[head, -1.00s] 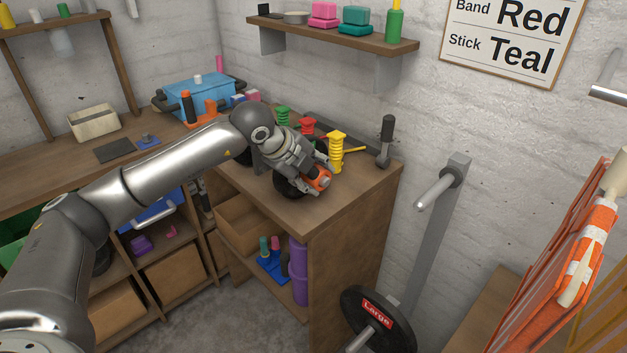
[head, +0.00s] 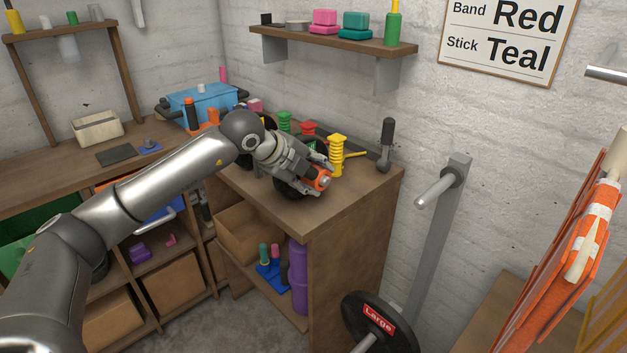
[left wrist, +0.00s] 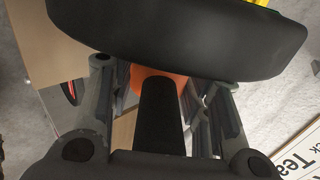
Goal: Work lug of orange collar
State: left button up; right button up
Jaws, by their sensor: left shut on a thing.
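The orange collar (head: 319,181) sits at the front end of a dark round weight (head: 287,184) on the wooden bench top. My left gripper (head: 312,173) comes down over it from the upper left and is shut on the collar, seemingly at its lug; the fingers hide the exact grip. In the left wrist view, a patch of the orange collar (left wrist: 160,82) shows between the fingers (left wrist: 160,105), just below the black weight (left wrist: 180,40). My right gripper is not in view.
A yellow spring-like piece (head: 337,152) stands close to the right of the gripper, with red (head: 307,128) and green (head: 284,121) pieces behind. The bench's front right corner is clear.

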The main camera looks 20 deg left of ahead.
pick_arm(q)
jog(key=shift+r, duration=0.1)
jog(key=o, duration=1.2)
jog(key=v, duration=1.2)
jog(key=shift+a, duration=0.1)
